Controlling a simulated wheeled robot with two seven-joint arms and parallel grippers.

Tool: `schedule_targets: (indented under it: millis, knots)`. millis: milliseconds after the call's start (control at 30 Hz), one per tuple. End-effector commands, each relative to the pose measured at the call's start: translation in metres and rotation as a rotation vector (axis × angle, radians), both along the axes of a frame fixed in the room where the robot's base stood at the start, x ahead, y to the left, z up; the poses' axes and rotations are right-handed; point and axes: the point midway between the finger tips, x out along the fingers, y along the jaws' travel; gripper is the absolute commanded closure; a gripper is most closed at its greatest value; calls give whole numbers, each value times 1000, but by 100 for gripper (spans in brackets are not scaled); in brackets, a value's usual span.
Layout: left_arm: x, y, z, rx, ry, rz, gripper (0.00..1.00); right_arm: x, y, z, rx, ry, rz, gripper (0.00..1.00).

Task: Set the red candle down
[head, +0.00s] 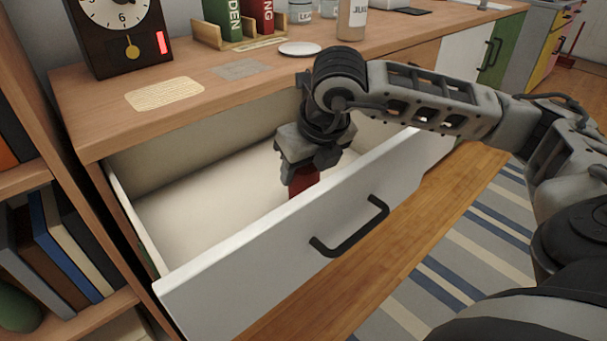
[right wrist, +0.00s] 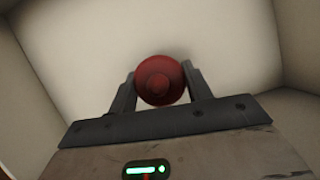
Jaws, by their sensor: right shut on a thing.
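My right gripper (head: 301,181) reaches down into an open white drawer (head: 205,205). It is shut on the red candle (head: 303,187), whose lower part shows below the jaws in the head view, partly hidden by the drawer front. In the right wrist view the candle (right wrist: 160,80) is seen end-on as a round red shape between the two fingers of the right gripper (right wrist: 158,88), over the pale drawer floor. I cannot tell whether the candle touches the floor. My left gripper is not in view.
The drawer front (head: 300,245) with its black handle (head: 350,228) stands out from the wooden cabinet. The rest of the drawer floor in view is bare. On the cabinet top (head: 215,107) are a clock (head: 120,35), books (head: 240,18), a white dish (head: 300,48) and a jar (head: 352,20).

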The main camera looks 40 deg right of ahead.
Motion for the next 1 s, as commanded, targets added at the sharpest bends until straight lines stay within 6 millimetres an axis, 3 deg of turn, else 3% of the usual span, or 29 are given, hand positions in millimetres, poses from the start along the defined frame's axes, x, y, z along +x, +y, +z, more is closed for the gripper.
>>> schedule_targets:
  millis: [400,433,500,833,1000]
  knots:
    - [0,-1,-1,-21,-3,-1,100,0,0,-10,1,-2,0,81]
    - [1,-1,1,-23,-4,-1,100,0,0,-9,0,0,0,42]
    - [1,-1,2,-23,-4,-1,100,0,0,-8,0,1,0,29]
    - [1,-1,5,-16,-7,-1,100,0,0,-4,1,0,0,29]
    - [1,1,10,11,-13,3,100,-9,1,20,0,-4,1,29]
